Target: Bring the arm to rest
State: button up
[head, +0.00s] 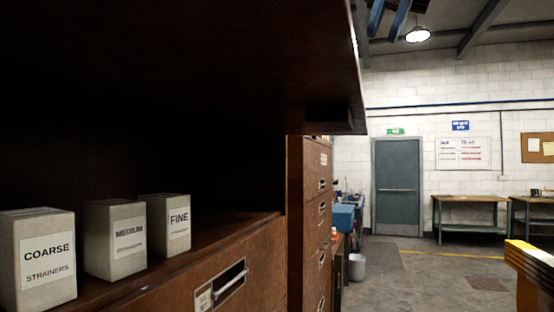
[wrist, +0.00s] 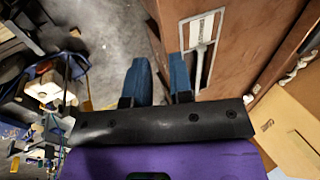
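The fingers stand apart with a clear gap and hold nothing. Beyond them are the brown drawer cabinet (wrist: 222,18) and the floor (wrist: 115,40). In the head view, two blue fingers of my gripper (head: 383,36) hang from the top edge, right of the dark overhead shelf. The rest of the arm is out of view there.
Boxes labelled COARSE (head: 48,262), MEDIUM (head: 116,240) and FINE (head: 170,225) stand in the dark shelf bay at left. A tall drawer cabinet (head: 308,220) stands beyond. Open floor (head: 430,275) lies at right, with a yellow barrier (head: 530,265) at the right edge.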

jog(key=s+d+f+n+t+h, duration=0.1)
jog(key=s+d+f, duration=0.2)
jog(key=f, duration=1.1)
jog(key=s+d+f+n+t+h, duration=0.1)
jog(key=s+d+f, duration=0.3)
jog(key=f, duration=0.9)
jog(key=s+d+f+n+t+h, duration=0.1)
jog(key=d+f, duration=0.6)
jog(key=f, duration=0.7)
jog(key=shift+s+d+f+n+h, duration=0.3)
jog(key=shift+s+n+h, duration=0.25)
jog(key=shift+s, duration=0.6)
